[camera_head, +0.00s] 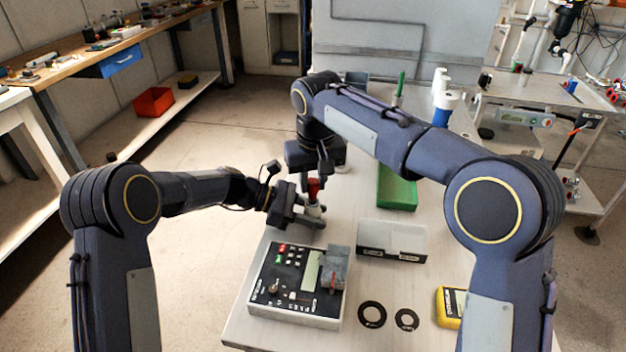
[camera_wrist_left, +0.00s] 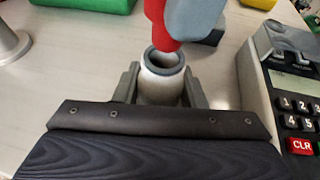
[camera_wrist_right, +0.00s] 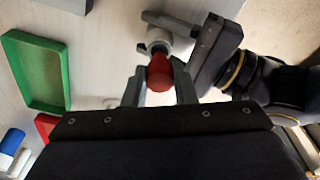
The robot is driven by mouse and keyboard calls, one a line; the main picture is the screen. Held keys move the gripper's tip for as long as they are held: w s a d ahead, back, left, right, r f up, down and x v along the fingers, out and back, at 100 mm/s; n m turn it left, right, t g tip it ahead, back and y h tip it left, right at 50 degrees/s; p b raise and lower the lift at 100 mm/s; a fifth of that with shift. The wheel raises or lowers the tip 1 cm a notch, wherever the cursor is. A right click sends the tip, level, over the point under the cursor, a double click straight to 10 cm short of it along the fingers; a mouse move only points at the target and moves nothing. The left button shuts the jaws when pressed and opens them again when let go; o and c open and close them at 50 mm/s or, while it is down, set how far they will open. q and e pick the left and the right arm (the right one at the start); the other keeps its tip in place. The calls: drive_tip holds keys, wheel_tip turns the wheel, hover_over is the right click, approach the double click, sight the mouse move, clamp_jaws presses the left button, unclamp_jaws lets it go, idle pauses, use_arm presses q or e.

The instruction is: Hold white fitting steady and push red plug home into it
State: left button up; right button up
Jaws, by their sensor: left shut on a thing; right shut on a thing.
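The white fitting (camera_wrist_left: 160,90) stands upright between the fingers of my left gripper (camera_wrist_left: 163,88), which is shut on it. Its grey-rimmed open mouth faces up in the left wrist view. The red plug (camera_wrist_right: 160,74) is held between the fingers of my right gripper (camera_wrist_right: 159,86), shut on it. In the left wrist view the plug's tip (camera_wrist_left: 165,42) appears over the far side of the mouth, and much of the opening shows. I cannot tell whether they touch. In the head view the red plug (camera_head: 314,187) is above the fitting (camera_head: 313,210).
A control box with keys (camera_head: 283,287) stands in front of the grippers. A grey-white box (camera_head: 391,241), a green tray (camera_head: 396,188), two black rings (camera_head: 372,314) and a yellow meter (camera_head: 449,308) are on the table. Bare tabletop lies between the box and tray.

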sight(313, 191)
drive_tip(key=shift+f, duration=1.7)
drive_tip(key=o, duration=1)
drive_tip(key=r, duration=0.4)
drive_tip(key=s+r, duration=0.1)
drive_tip(key=r, duration=0.6)
drive_tip(key=shift+s+d+r, duration=0.25)
drive_tip(key=shift+s+r, duration=0.1)
drive_tip(key=shift+r, duration=0.05)
drive_tip(key=shift+c, duration=0.3)
